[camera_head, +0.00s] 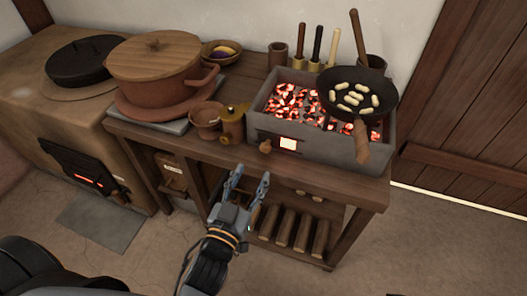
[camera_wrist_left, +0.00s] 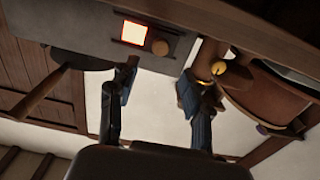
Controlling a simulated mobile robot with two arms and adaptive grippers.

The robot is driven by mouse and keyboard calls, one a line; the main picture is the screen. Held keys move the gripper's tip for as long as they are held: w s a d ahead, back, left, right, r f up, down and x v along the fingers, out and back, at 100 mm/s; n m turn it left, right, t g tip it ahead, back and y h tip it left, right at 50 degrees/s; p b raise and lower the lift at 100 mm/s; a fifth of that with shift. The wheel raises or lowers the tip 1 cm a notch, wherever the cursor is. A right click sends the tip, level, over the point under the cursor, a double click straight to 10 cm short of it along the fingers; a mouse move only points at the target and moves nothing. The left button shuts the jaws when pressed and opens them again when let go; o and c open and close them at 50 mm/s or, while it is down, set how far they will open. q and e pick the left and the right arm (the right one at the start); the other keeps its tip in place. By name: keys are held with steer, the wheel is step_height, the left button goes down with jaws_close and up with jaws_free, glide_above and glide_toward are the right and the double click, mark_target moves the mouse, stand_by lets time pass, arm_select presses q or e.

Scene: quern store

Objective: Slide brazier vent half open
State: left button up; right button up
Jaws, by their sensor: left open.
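The brazier (camera_head: 345,148) is a grey box of glowing coals on the wooden table. Its front vent shows a bright glowing opening (camera_head: 288,143), with a round wooden knob (camera_head: 265,147) just left of it. In the left wrist view, which is turned over, the opening (camera_wrist_left: 135,32) and knob (camera_wrist_left: 160,47) are near the top. My left gripper (camera_head: 251,174) is open and empty, in front of and below the knob, apart from it. It also shows in the left wrist view (camera_wrist_left: 158,88), its fingers either side of the knob's line. My right gripper is not in view.
A black pan (camera_head: 357,90) sits over the coals, its wooden handle jutting past the brazier front. A small yellowish jug (camera_head: 232,125) and clay cup (camera_head: 205,119) stand left of the knob. Logs (camera_head: 302,235) lie on the shelf below. A stove (camera_head: 40,110) is at left.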

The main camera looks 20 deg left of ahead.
mark_target(264, 150)
arm_select(q)
steer(key=w, duration=0.8)
steer(key=shift+w+d, duration=0.15)
steer(key=shift+w, duration=0.25)
jaws_close()
